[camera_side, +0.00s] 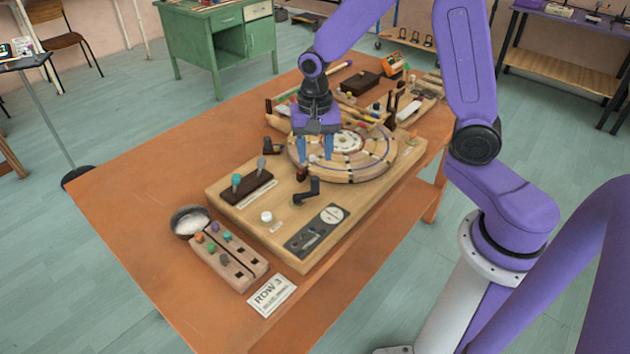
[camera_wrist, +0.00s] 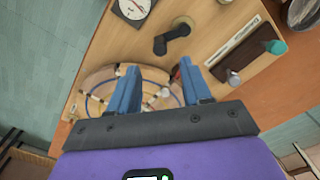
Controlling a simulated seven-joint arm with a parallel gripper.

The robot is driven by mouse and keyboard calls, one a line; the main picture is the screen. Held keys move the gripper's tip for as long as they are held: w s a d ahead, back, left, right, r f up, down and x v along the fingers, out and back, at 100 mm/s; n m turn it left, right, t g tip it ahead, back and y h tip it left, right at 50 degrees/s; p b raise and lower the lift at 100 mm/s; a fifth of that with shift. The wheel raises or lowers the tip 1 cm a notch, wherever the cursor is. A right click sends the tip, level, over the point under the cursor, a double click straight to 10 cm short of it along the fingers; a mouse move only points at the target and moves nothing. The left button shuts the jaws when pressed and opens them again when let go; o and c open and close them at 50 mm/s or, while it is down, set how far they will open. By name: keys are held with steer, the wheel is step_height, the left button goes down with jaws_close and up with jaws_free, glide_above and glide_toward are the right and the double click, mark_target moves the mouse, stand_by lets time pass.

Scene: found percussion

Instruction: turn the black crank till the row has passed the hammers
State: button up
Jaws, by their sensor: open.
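The black crank (camera_side: 308,191) stands on the light wooden board (camera_side: 240,207), at the near edge of the round wooden wheel (camera_side: 375,168). In the wrist view the crank (camera_wrist: 172,38) lies beyond my fingertips, with the wheel (camera_wrist: 92,82) partly behind my fingers. My gripper (camera_side: 315,156) is open and empty above the wheel's left part, apart from the crank; its blue fingers also show in the wrist view (camera_wrist: 158,68). Small pale pegs sit on the wheel near my fingers. I cannot make out clearly which parts are the hammers.
A dark strip with green and grey knobs (camera_side: 247,187) lies left of the crank. A round dial (camera_side: 332,214) is on the board's front. A pegged wooden block (camera_side: 222,262), a bowl (camera_side: 190,220) and a ROW 3 card (camera_side: 272,296) lie in front. The table's left side is clear.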

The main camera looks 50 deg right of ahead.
mark_target(315, 178)
step_height(315, 178, down, 9)
steer(key=shift+f, duration=0.1)
stand_by(0.4)
jaws_close()
